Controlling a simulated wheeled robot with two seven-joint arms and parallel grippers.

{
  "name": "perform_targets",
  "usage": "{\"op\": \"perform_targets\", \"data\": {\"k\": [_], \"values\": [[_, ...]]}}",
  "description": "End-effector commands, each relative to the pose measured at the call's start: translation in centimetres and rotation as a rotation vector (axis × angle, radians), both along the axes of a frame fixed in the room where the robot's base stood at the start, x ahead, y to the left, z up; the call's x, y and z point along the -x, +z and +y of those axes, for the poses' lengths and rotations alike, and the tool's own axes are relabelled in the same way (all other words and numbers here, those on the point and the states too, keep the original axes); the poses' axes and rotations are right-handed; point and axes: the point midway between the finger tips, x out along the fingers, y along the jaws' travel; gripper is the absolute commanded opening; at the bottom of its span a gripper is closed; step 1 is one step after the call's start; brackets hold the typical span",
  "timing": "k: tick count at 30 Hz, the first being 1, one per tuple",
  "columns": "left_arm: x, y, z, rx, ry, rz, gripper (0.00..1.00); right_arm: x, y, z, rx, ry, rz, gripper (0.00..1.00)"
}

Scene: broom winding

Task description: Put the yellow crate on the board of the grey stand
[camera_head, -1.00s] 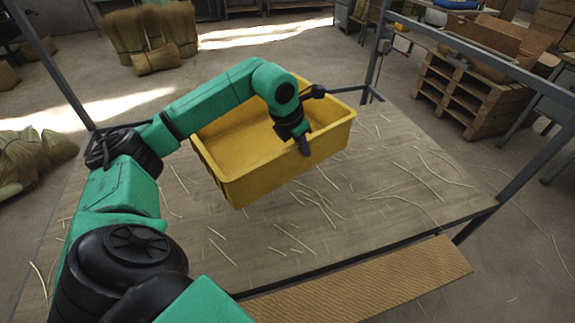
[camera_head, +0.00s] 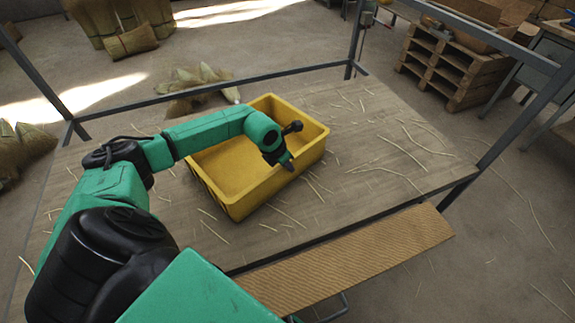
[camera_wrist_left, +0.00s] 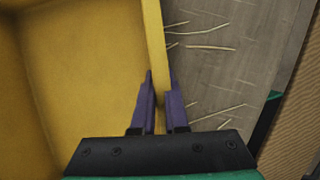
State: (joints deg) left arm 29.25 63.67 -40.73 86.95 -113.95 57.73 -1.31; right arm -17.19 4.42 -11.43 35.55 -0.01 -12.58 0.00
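The yellow crate (camera_head: 240,195) is upright and empty over the brown straw-strewn board (camera_head: 390,180) of the grey metal stand (camera_head: 478,170). Its underside is hidden, and it looks to be at or very near the board surface. My left gripper (camera_head: 287,161) is at the crate's right-hand side wall. In the left wrist view, the left fingers (camera_wrist_left: 160,78) straddle the yellow wall (camera_wrist_left: 154,40), one inside and one outside, close against it. The right gripper is not in view.
Grey rails (camera_head: 215,88) and posts frame the stand. A tan ridged strip (camera_head: 350,250) lies along the front edge. Free board surface is to the crate's right. Straw bundles (camera_head: 200,85) and a wooden pallet stack (camera_head: 450,70) stand behind on the floor.

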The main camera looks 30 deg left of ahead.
Motion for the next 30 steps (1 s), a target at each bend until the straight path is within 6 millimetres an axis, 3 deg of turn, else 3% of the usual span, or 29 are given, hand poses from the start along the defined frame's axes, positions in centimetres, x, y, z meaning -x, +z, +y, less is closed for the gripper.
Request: {"op": "perform_targets", "data": {"k": [1, 2, 3, 14, 30], "values": [[0.3, -0.3, 0.0, -0.002, -0.001, 0.010, 0.27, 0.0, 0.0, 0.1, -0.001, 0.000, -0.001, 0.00], [0.3, -0.3, 0.0, -0.002, -0.001, 0.010, 0.38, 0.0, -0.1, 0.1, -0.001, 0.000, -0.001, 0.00], [0.3, -0.3, 0.0, -0.002, -0.001, 0.010, 0.41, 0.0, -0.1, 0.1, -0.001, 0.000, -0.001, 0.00], [0.3, 0.3, 0.1, -0.002, -0.002, 0.006, 0.41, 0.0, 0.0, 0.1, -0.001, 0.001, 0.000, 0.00], [4.5, 10.3, 1.0, -0.004, -0.001, 0.006, 0.41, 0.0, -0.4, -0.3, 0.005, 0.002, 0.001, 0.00]]}}
